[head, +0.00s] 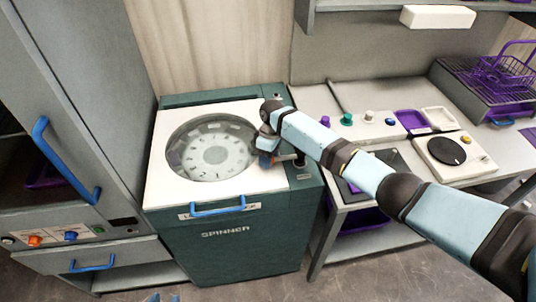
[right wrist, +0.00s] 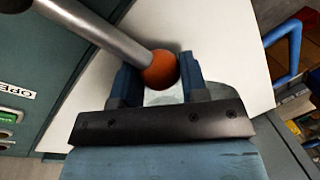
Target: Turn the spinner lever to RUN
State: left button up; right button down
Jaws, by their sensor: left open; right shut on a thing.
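The spinner (head: 225,235) is a dark green cabinet with a white top and a round window in its lid (head: 165,185). Its lever (right wrist: 105,35) is a grey metal rod with an orange ball knob (right wrist: 160,70). My right gripper (head: 266,150) is at the right side of the spinner's top, shut on the knob, which sits between its blue fingers (right wrist: 158,78) in the right wrist view. In the head view the gripper and wrist hide most of the lever. My left gripper (head: 161,298) barely shows at the bottom edge, open and away from the spinner.
A grey cabinet (head: 75,100) with blue handles stands left of the spinner. A bench (head: 315,100) on the right holds knobs, a purple tray (head: 412,121) and a white device with a black disc (head: 446,151). My right arm passes over the bench. Bare floor lies in front.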

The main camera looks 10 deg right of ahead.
jog(key=shift+s+d+f, duration=0.15)
jog(key=shift+f, duration=0.05)
jog(key=c, duration=0.8)
grip_release()
jog(key=shift+o, duration=0.8)
jog(key=shift+s+d+r, duration=0.1)
jog(key=shift+s+r, duration=0.05)
jog(key=shift+r, duration=0.05)
jog(key=shift+w+r, duration=0.15)
jog(key=shift+w, duration=0.05)
notch_tip(320, 180, up, 13)
jog(key=w+d+b, duration=0.1)
jog(key=w, duration=0.1)
jog(key=shift+d+b, duration=0.25)
jog(key=shift+b, duration=0.1)
jog(key=shift+r, duration=0.1)
